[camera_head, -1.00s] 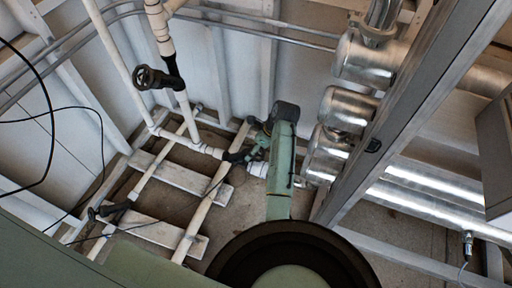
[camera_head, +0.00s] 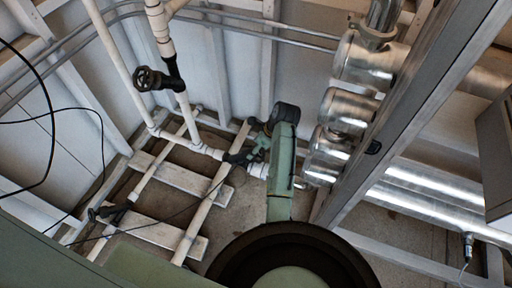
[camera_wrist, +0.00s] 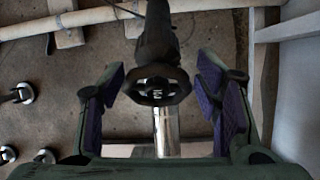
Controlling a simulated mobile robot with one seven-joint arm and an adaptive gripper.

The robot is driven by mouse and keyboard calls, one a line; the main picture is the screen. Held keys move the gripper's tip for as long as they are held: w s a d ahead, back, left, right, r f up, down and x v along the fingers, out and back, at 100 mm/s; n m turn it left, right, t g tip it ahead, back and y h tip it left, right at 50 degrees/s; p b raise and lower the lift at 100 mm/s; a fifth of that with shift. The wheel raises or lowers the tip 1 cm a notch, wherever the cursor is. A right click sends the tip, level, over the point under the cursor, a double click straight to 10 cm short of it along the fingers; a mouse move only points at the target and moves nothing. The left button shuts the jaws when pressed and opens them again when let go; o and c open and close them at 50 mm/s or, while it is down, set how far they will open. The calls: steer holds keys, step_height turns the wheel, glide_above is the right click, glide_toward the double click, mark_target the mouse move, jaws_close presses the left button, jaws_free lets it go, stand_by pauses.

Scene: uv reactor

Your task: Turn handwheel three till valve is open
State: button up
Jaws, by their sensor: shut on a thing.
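A dark handwheel (camera_wrist: 157,85) with a pale mark on its hub sits on a dark valve body, between the purple-padded fingers of my gripper (camera_wrist: 163,90) in the wrist view. My gripper is shut on this handwheel; the exact contact at the rim is hard to make out. In the head view my gripper (camera_head: 256,152) is at a dark valve (camera_head: 236,158) on the white pipe low by the wall, and the handwheel there is mostly hidden by the fingers. The mark is too small to read surely.
Another dark handwheel (camera_head: 155,79) is on the upright pipe at upper left, and a further dark valve (camera_head: 108,211) is at lower left. Shiny metal pipes (camera_head: 347,110) and a grey beam (camera_head: 400,120) stand close right of my arm. A thin black cable hangs at left.

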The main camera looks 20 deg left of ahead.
steer(key=shift+s+f, duration=0.1)
steer(key=shift+s, duration=0.25)
